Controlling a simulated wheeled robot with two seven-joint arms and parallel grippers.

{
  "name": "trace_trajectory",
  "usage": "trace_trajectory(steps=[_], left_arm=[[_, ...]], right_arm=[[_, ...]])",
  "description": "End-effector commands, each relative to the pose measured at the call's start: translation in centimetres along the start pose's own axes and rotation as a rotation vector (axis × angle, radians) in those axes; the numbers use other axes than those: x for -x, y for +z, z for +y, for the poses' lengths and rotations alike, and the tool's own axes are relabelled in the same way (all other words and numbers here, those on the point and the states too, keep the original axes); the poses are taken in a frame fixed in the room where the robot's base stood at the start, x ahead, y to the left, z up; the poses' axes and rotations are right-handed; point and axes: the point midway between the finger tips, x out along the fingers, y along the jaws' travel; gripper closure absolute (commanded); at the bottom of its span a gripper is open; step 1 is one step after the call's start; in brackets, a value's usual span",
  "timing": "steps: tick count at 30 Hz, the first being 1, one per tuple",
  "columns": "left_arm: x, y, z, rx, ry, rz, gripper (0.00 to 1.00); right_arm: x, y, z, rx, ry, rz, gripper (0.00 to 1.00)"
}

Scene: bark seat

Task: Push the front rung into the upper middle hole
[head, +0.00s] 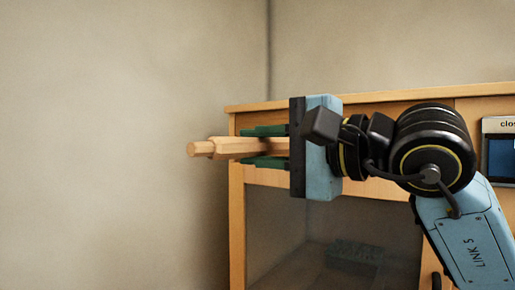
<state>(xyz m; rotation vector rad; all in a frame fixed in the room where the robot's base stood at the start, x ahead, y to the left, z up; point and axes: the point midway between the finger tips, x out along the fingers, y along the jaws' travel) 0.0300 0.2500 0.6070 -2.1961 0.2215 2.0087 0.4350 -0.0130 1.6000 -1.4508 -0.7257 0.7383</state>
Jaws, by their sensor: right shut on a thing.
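My right gripper (264,147) comes in from the right, with its green fingers pointing left. It is shut on a light wooden rung (222,148), which lies about level and sticks out to the left past the fingertips. The rung's left end is a narrower round tenon (200,149). The rung's other end is hidden by the gripper. The end of the rung touches nothing that I can see. No seat or hole is in view. My left gripper is not in view.
A wooden cabinet (236,215) with a glass front stands behind the gripper, with a green object (355,252) inside. A sign or screen (500,155) is at the right edge. Bare wall (100,100) fills the left, with no objects there.

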Motion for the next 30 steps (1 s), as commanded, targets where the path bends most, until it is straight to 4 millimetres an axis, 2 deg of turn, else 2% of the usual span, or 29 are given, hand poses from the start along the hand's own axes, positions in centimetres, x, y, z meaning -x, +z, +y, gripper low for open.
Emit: trace_trajectory(steps=[17,30], left_arm=[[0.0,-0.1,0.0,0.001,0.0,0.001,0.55],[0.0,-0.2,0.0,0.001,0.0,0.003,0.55]], right_arm=[[0.0,-0.2,-0.1,0.0,0.0,0.0,1.0],[0.0,-1.3,0.0,0.0,0.001,0.001,1.0]])
